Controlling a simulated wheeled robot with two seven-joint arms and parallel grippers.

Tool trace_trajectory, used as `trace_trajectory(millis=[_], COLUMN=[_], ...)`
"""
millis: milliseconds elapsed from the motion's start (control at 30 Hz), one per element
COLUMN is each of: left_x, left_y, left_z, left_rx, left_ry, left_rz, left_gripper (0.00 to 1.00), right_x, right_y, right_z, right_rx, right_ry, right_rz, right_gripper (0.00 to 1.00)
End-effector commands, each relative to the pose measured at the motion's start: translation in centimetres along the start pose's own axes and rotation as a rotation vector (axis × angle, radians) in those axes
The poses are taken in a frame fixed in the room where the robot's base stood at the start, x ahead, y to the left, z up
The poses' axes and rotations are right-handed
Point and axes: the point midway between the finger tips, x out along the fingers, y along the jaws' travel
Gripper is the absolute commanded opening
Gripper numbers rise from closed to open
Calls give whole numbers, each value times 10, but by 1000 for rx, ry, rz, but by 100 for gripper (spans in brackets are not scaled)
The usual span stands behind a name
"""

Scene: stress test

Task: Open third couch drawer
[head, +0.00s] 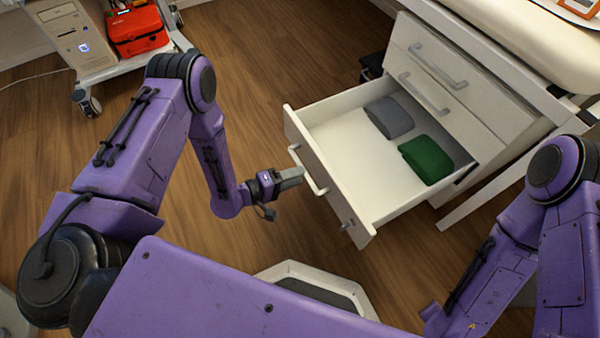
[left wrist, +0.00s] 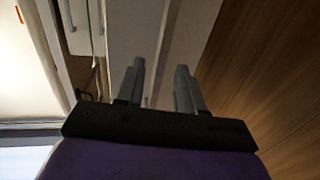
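The white couch drawer unit (head: 443,70) stands under the couch at the right in the head view. Its lower drawer (head: 345,178) is pulled far out, with a grey folded cloth (head: 389,117) and a green folded cloth (head: 426,158) inside. The drawers above it are shut. My left gripper (head: 296,176) is at the front of the open drawer, by its bar handle (head: 308,170). In the left wrist view its two fingers (left wrist: 158,90) stand apart with a gap between them; I cannot tell whether they touch the handle. My right gripper is out of view.
The couch top (head: 540,40) overhangs the drawers at the upper right. A cart with a beige computer case (head: 80,38) and a red case (head: 138,30) stands at the upper left. Wooden floor (head: 270,75) is clear between cart and drawers.

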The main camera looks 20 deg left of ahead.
Motion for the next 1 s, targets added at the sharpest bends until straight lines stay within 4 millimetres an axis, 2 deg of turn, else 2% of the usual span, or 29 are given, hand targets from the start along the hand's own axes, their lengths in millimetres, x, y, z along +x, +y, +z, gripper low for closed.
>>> trace_trajectory(millis=[33,200,300,400,1000], left_x=[-14,-55,-72,-81,-84], left_y=[4,4,2,2,-1], left_z=[-1,0,0,0,2], left_rx=[-5,-4,-2,-2,39], left_ry=[5,3,2,0,-9], left_rz=[-4,-3,-3,-1,-8], left_gripper=[37,37,37,37,37], right_x=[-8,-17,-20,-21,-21], right_y=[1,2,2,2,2], right_z=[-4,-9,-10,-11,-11], right_rx=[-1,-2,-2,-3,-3], right_ry=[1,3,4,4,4], right_rz=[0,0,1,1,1], right_gripper=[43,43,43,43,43])
